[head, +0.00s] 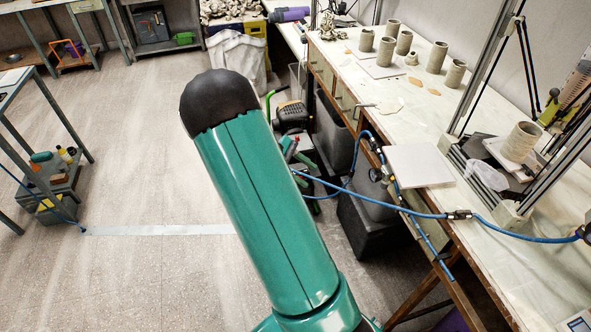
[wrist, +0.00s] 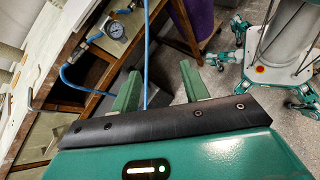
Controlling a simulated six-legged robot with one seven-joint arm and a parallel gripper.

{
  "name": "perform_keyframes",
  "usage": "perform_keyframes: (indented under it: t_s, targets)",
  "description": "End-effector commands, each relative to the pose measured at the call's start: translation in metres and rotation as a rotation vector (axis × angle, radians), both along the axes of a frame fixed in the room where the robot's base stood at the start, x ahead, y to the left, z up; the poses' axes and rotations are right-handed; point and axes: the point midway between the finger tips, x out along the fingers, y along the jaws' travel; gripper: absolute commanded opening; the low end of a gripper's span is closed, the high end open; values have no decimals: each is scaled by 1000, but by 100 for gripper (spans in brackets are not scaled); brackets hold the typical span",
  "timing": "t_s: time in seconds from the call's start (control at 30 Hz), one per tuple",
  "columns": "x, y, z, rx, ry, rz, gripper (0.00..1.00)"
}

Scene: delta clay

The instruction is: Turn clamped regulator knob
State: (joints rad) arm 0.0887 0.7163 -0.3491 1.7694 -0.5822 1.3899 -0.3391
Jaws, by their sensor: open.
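In the wrist view a round pressure gauge (wrist: 116,30) with a white dial sits on a blue air line at the bench's edge, up and left of my gripper (wrist: 160,73). Dark fittings (wrist: 95,38) join it to the line; I cannot make out the regulator knob or its clamp. My gripper's two green fingers are apart, with nothing held between them. A blue hose (wrist: 147,45) runs down behind the gap between them. In the head view dark fittings (head: 377,174) on the line show at the bench edge, right of my green arm, which hides part of the area.
The workbench (head: 455,190) carries a white board (head: 419,166), several clay cylinders and a metal frame. Blue hose (head: 425,215) crosses the bench edge. Dark bins (head: 370,225) stand below it. Open floor (head: 150,150) lies to the left, with a metal table at the far left.

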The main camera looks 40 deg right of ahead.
Motion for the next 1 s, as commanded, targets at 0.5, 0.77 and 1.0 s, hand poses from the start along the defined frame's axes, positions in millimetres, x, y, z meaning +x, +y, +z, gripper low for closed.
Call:
perform_keyframes:
  t_s: [0.5, 0.77, 1.0]
  targets:
    - [2, 30, 26, 48, -157, -16, 45]
    - [2, 29, 26, 47, -156, -15, 45]
    - [-7, 24, 16, 13, -106, -16, 45]
